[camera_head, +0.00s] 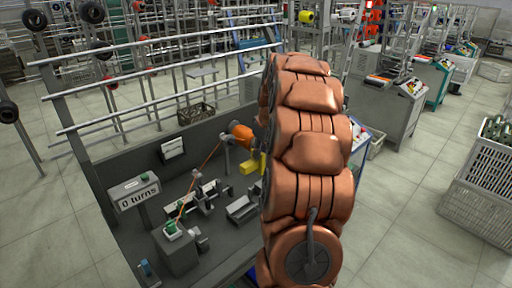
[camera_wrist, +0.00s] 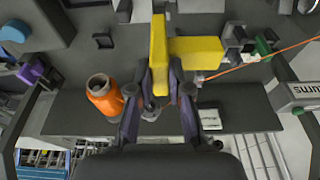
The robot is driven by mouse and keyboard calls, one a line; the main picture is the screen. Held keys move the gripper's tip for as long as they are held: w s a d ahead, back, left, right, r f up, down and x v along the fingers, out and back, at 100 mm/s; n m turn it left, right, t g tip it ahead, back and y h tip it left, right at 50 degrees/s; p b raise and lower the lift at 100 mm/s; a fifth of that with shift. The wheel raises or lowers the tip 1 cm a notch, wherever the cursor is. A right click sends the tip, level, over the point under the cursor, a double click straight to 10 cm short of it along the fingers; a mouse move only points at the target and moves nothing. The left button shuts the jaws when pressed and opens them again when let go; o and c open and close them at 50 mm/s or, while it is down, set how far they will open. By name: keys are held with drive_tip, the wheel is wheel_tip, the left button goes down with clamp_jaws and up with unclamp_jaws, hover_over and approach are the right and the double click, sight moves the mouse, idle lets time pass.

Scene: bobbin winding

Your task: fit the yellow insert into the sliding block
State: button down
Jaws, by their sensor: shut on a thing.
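The yellow insert (camera_wrist: 185,50) is a bar with a crosspiece. In the wrist view it is between the fingers of my gripper (camera_wrist: 160,88), which is shut on it. It also shows in the head view (camera_head: 250,167), partly hidden behind my arm. The grey rail mechanism (camera_head: 205,195) on the bench appears to carry the sliding block, but its slot cannot be made out. In the wrist view small grey and green parts (camera_wrist: 262,46) lie to the right of the insert, apart from it. My gripper is hidden behind my arm in the head view.
An orange spool (camera_head: 242,134) stands at the back of the bench, its thread running to a green bobbin (camera_head: 171,227). A sign (camera_head: 134,190) reads "0 turns". A grey tray (camera_head: 243,208) lies near my arm. A white panel (camera_head: 172,150) is at the back wall.

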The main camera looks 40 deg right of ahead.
sight(259, 173)
drive_tip(key=x, duration=0.3)
drive_tip(key=s+x, duration=0.1)
drive_tip(key=x, duration=0.1)
drive_tip(key=shift+s+f, duration=0.15)
drive_tip(key=shift+f, duration=0.35)
drive_tip(key=shift+s+b, duration=0.2)
drive_tip(key=shift+b, duration=0.25)
drive_tip(key=shift+f, duration=0.1)
drive_tip(key=shift+s+b+x, duration=0.25)
drive_tip(key=shift+b+x, duration=0.35)
drive_tip(key=shift+x, duration=0.35)
drive_tip(key=shift+s+b+x, duration=0.2)
drive_tip(key=shift+b+x, duration=0.45)
drive_tip(key=shift+x, duration=0.3)
drive_tip(key=shift+s+b+x, duration=0.25)
drive_tip(key=shift+b+x, duration=0.35)
drive_tip(key=shift+x, duration=0.35)
drive_tip(key=shift+f, duration=0.3)
drive_tip(key=shift+f+b, duration=0.5)
drive_tip(key=shift+f, duration=0.05)
drive_tip(key=c, duration=1)
unclamp_jaws()
